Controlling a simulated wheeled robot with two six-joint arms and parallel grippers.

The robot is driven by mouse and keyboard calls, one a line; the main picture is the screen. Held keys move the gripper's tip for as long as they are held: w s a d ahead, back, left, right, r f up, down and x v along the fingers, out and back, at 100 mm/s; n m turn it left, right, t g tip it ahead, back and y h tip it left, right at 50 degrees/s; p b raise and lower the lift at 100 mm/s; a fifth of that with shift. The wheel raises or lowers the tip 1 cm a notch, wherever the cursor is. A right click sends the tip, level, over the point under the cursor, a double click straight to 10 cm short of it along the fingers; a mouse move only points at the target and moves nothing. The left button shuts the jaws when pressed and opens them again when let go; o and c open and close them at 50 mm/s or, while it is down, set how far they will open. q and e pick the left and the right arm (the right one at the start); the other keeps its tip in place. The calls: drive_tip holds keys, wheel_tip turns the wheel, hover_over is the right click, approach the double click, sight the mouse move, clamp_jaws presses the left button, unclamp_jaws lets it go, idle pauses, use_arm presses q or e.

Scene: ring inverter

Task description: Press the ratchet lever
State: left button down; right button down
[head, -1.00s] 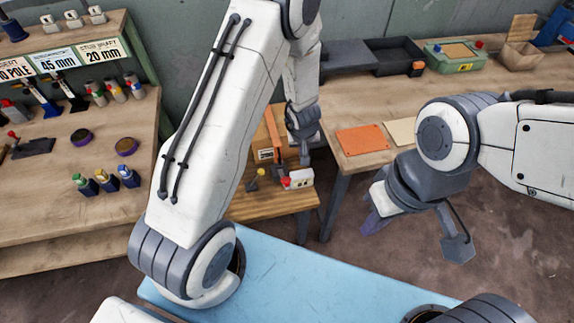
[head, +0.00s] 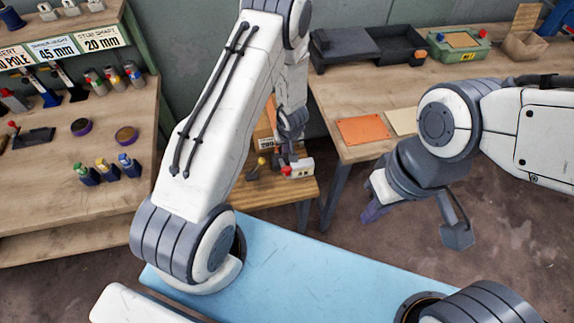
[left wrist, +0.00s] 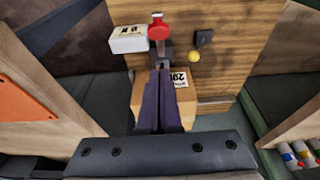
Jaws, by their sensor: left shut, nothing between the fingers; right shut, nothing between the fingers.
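A low wooden stand (head: 245,195) carries a lever with a red knob (head: 286,171), a white labelled block (head: 302,168) and a yellow knob (head: 261,161). In the left wrist view the red knob (left wrist: 158,31) stands just beyond my left fingertips, beside the white block (left wrist: 128,39); the yellow knob (left wrist: 196,63) is to the right. No label says which is the ratchet lever. My left gripper (left wrist: 159,72) is shut and empty, pointing toward the red-knobbed lever; contact cannot be told. My right gripper (head: 371,212) is shut and empty, away to the right.
A wooden box with a number label (left wrist: 178,80) lies under my left fingers. A bench (head: 340,100) with an orange sheet (head: 362,130) and dark trays stands behind right. A bench (head: 60,190) with bottles stands left. Open floor lies right.

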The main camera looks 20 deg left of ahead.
use_arm(q)
hover_over(286, 167)
wheel_tip(286, 167, down, 7)
drive_tip(key=shift+r, duration=0.2)
drive_tip(key=shift+s+d+f, duration=0.2)
drive_tip(key=shift+s+f, duration=0.05)
drive_tip(key=shift+f, duration=0.25)
drive_tip(key=shift+s+d+f, duration=0.15)
drive_tip(key=shift+s+f, duration=0.1)
drive_tip(key=shift+f, duration=0.2)
use_arm(e)
drive_tip(key=shift+f, duration=0.35)
